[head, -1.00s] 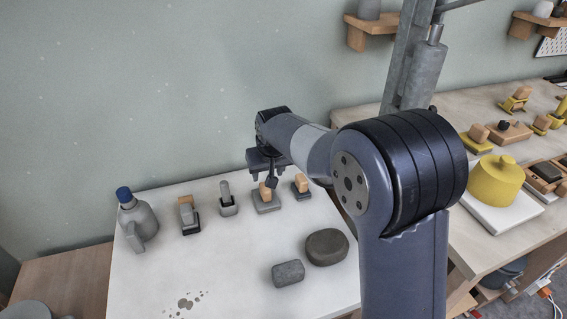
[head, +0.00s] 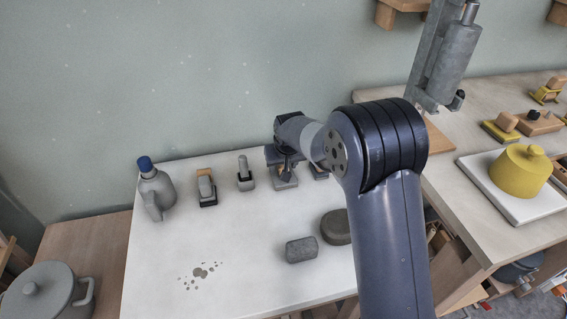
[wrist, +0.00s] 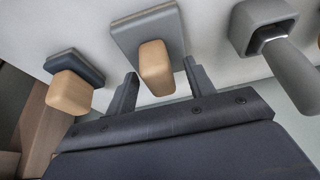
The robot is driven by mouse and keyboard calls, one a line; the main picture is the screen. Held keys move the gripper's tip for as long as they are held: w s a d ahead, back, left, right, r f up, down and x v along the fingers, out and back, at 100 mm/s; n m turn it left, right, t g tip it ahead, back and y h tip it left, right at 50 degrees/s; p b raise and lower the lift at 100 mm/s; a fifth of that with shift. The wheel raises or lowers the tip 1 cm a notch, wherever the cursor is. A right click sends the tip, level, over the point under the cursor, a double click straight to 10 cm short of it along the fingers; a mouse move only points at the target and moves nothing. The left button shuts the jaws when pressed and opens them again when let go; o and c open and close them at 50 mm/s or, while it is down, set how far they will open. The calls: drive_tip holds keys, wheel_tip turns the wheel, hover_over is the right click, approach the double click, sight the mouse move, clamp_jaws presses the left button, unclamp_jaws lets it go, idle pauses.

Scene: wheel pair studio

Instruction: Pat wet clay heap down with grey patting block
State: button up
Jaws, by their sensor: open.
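The grey patting block, a flat grey base with a wooden handle, is in the middle of the wrist view (wrist: 148,34). In the head view its grey base (head: 286,183) shows at the back of the white table, its handle hidden by my gripper. My gripper (wrist: 162,76) is open, with one finger on each side of the wooden handle and gaps visible; it also shows in the head view (head: 286,168). Two grey lumps lie nearer the front: a lighter one (head: 301,250) and a darker one (head: 334,229), partly behind my arm. I cannot tell for certain which is the wet clay heap.
A dark-based block with a wooden handle (wrist: 72,88) stands beside the patting block; a grey holder with a tool (wrist: 265,24) stands on the other side. Another wooden-handled block (head: 206,190) and a blue-capped bottle (head: 154,190) stand left. Dark splashes (head: 200,272) mark the clear table front.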

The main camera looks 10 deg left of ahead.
drive_tip(key=shift+c, duration=0.3)
clamp_jaws()
drive_tip(key=shift+c, duration=1.6)
unclamp_jaws()
drive_tip(key=shift+r, duration=0.25)
clamp_jaws()
